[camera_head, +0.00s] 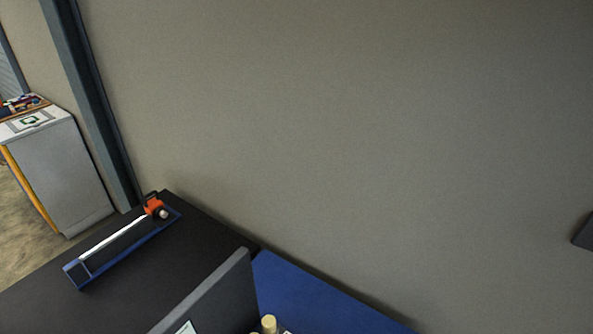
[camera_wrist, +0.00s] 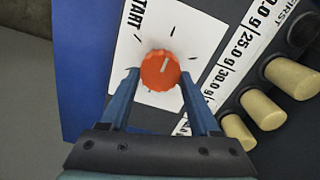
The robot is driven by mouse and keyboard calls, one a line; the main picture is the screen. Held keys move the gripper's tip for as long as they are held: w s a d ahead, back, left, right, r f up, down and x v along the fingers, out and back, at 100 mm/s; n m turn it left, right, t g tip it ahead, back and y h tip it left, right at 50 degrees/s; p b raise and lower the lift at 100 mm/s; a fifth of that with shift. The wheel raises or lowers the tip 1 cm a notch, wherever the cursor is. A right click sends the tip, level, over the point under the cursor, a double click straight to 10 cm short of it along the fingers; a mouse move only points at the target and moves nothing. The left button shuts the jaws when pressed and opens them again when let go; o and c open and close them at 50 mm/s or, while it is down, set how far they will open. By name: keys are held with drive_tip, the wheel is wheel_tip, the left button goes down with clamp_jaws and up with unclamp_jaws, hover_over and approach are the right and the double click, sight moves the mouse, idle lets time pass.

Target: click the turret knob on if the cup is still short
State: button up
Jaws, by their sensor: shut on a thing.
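In the wrist view the orange turret knob (camera_wrist: 160,70) sits on a white dial card (camera_wrist: 126,62) with dark tick marks and the printed letters "TART". A pale pointer line on the knob points roughly up in the picture. My gripper (camera_wrist: 160,78) has its two blue fingers on either side of the knob and is shut on it. No cup can be made out in either view. The head view does not show the gripper or this knob.
Cream plugs (camera_wrist: 264,110) stand in dark holders beside a strip (camera_wrist: 237,55) of gram labels, right of the knob. In the head view a blue tray (camera_head: 128,254) with an orange-headed tool (camera_head: 155,207) lies on the black table (camera_head: 200,237). A grey upright panel (camera_head: 215,295) borders a blue surface (camera_head: 310,300).

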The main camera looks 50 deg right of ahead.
drive_tip(key=o, duration=1.4)
drive_tip(key=shift+c, duration=0.2)
drive_tip(key=shift+r, duration=0.1)
wheel_tip(320, 180, up, 13)
drive_tip(key=b, duration=0.1)
